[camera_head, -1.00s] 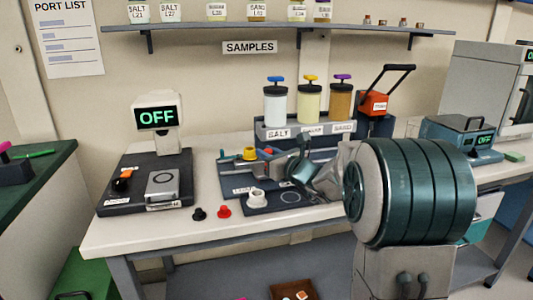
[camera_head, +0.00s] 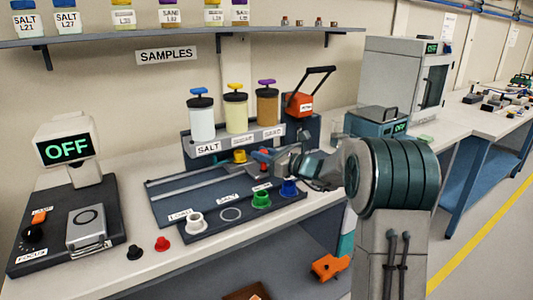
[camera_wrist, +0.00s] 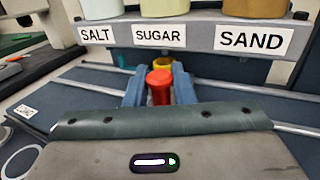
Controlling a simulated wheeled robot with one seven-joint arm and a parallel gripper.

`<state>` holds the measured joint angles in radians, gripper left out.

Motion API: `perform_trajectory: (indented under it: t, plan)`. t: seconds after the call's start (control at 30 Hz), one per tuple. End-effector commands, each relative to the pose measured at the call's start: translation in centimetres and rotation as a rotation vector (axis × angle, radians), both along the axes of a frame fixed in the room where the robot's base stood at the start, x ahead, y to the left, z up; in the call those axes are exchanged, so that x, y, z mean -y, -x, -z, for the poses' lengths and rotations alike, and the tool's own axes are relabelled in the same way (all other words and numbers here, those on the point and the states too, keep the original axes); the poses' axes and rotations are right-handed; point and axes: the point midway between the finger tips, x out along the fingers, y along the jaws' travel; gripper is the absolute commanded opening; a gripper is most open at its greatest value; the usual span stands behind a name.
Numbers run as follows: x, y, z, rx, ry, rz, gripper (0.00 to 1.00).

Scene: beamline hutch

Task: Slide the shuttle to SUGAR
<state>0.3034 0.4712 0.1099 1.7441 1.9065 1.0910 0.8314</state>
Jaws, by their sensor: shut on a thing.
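The shuttle sits on the rails of a dark track board (camera_head: 172,207) in front of the dispenser rack (camera_head: 192,156). It carries a yellow cup (camera_head: 240,156) and has a red knob (camera_wrist: 160,88) on its near side. My gripper (camera_wrist: 159,82) is shut on the red knob, one blue-grey finger on each side. In the wrist view the knob and yellow cup line up below the SUGAR label (camera_wrist: 158,34), between SALT (camera_wrist: 95,35) and SAND (camera_wrist: 251,39). In the head view my gripper (camera_head: 273,161) hides part of the shuttle.
White (camera_head: 195,222), green (camera_head: 261,199) and blue (camera_head: 289,188) pieces stand on the front strip. Black (camera_head: 134,252) and red (camera_head: 162,243) pieces lie near the bench edge.

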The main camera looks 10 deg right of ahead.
Motion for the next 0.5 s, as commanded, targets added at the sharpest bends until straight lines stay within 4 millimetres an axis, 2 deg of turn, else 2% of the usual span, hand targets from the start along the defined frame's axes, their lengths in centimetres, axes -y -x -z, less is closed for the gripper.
perform_trajectory:
  t: [0.4, 0.43, 0.47, 0.5]
  plan:
    - [-0.04, -0.09, -0.02, 0.001, -0.001, -0.005, 0.0]
    - [-0.03, -0.1, -0.03, 0.001, -0.001, -0.005, 0.25]
    - [-0.01, -0.09, -0.02, 0.001, -0.001, -0.005, 0.34]
    - [0.01, -0.09, -0.02, 0.001, -0.001, -0.005, 0.35]
